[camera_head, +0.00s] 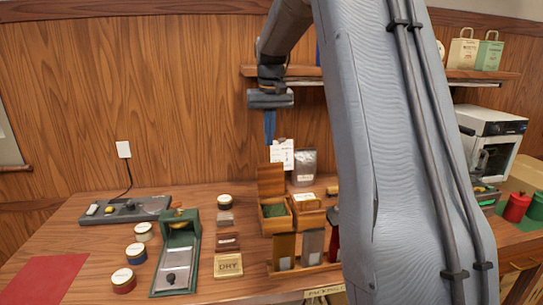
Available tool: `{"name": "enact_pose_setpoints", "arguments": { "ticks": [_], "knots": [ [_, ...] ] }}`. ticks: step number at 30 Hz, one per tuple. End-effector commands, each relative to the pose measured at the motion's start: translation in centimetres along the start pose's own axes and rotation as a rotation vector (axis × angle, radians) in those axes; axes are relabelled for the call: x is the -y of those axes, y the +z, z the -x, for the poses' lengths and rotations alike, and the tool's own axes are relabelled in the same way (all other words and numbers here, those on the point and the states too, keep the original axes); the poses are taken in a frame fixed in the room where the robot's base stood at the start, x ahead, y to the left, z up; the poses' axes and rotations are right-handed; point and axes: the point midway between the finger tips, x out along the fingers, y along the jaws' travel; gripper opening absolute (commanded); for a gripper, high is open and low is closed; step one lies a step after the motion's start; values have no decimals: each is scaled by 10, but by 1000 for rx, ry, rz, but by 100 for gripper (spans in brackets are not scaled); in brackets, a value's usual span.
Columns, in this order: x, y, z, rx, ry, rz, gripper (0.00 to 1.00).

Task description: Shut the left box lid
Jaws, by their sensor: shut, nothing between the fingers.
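The left box (274,224) is a small wooden box with a green inside, near the middle of the table. Its wooden lid (270,180) stands up open at the back. My gripper (270,138) points down with its blue fingers shut and empty. In the picture it is above the lid, with a gap between them; I cannot tell how far forward or back it is. A second wooden box (309,220) sits close on the right, partly hidden by my arm.
A rack (287,270) with upright packets stands in front of the boxes. A green case (181,236), several round tins (136,253) and a DRY block (229,265) lie to the left. A silver pouch (304,168) stands behind. A wall shelf (300,73) is near the gripper. My arm hides the right middle.

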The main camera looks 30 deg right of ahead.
Motion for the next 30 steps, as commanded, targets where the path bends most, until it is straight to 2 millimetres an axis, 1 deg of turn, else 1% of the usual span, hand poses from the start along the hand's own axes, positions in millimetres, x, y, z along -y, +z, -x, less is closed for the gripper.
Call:
{"name": "enact_pose_setpoints", "arguments": {
  "ticks": [1,3,5,8,11,22,27,30],
  "knots": [
    [-7,-10,6,-4,2,-10,0],
    [-12,-18,12,-2,3,-18,0],
    [-14,-22,15,-2,3,-22,0],
    [-16,-24,13,-1,4,-24,0],
    [-16,-23,2,1,4,-23,0],
    [-15,-23,-59,-1,4,-22,0],
    [-15,-24,-76,-2,4,-22,0],
    [-15,-24,-81,-3,4,-22,0]
  ]
}}
